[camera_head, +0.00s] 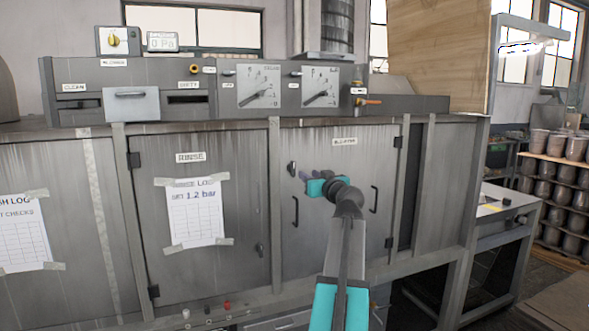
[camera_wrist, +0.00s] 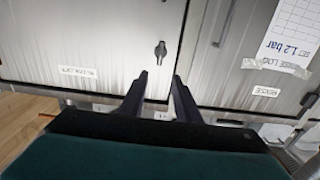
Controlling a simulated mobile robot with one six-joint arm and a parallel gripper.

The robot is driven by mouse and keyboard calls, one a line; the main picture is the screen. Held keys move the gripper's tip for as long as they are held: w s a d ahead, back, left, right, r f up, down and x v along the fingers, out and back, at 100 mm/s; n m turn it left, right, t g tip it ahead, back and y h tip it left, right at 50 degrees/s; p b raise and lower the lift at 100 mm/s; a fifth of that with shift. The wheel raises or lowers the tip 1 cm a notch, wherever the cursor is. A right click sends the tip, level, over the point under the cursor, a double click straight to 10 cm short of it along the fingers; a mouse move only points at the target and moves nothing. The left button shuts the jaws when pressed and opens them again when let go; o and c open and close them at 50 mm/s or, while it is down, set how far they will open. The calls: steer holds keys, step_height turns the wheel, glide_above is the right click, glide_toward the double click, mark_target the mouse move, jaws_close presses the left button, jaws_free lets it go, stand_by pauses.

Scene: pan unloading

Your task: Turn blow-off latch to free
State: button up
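The blow-off latch (camera_head: 291,169) is a small dark turn knob on the upper left of the grey blow-off door (camera_head: 335,235). In the wrist view the latch (camera_wrist: 160,50) appears as a dark oval with a narrow lever, roughly in line with the picture's vertical. My gripper (camera_head: 304,176) is just right of the latch in the head view. In the wrist view the two fingers of my gripper (camera_wrist: 161,77) are spread apart and empty, with the latch beyond the gap between their tips. No contact with the latch shows.
A dark door handle (camera_head: 295,211) is below the latch, and another handle (camera_head: 374,199) is at the door's right. The rinse door (camera_head: 200,262) with a taped log sheet (camera_head: 195,213) is to the left. A gauge panel (camera_head: 225,90) runs above. Pots fill shelves (camera_head: 560,158) at right.

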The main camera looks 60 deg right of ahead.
mark_target(294, 166)
steer(key=p+x, duration=0.3)
steer(key=x, duration=0.9)
steer(key=shift+r+p, duration=0.1)
steer(key=shift+p, duration=0.3)
steer(key=shift+x, duration=0.85)
